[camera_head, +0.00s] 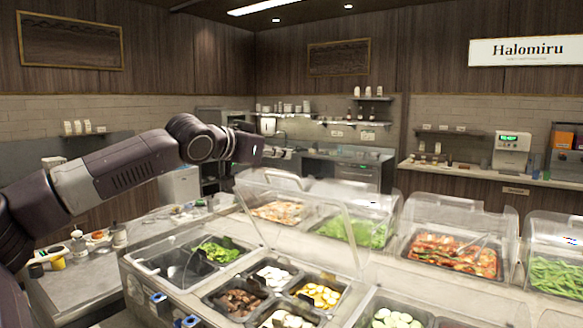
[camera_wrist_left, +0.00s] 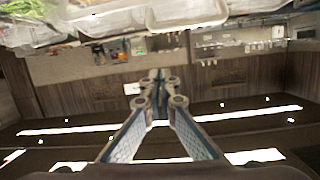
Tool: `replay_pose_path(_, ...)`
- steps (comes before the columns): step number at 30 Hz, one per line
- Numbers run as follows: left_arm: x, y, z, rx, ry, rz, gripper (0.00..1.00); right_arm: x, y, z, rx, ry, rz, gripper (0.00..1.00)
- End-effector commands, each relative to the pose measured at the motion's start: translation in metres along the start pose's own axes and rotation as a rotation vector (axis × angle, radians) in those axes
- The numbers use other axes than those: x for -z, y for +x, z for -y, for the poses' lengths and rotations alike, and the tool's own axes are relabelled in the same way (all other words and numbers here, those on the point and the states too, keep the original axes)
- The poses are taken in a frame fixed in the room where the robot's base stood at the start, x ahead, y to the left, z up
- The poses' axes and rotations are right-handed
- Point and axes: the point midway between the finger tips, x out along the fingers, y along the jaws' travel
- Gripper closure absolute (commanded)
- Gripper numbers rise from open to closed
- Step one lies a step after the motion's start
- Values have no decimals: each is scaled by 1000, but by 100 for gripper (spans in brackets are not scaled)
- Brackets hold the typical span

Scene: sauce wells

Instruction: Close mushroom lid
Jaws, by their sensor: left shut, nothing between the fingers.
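A clear lid (camera_head: 300,217) with a handle at its top edge stands raised and tilted over a group of food pans. Below it are a pan of brown pieces (camera_head: 240,296), a pan of whitish pieces (camera_head: 272,276) and a pan of yellow slices (camera_head: 318,295). I cannot tell for sure which pan holds the mushrooms. My left gripper (camera_head: 286,153) is shut and empty, in the air above and behind the lid's handle, apart from it. In the left wrist view its fingers (camera_wrist_left: 158,76) meet at the tips. My right gripper is out of view.
Closed clear covers (camera_head: 458,215) stand over kimchi and greens to the right. A side counter (camera_head: 75,290) at the left holds jars and small items. The air around the gripper is free.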

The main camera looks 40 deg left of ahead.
Motion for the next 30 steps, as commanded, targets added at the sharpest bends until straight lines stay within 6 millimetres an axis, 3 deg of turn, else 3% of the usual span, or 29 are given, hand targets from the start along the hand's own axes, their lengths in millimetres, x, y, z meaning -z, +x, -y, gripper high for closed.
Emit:
replay_pose_path(20,0,67,0,0,2,4,100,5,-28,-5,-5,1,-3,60)
replay_pose_path(30,-34,55,0,-1,0,-1,100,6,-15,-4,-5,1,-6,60)
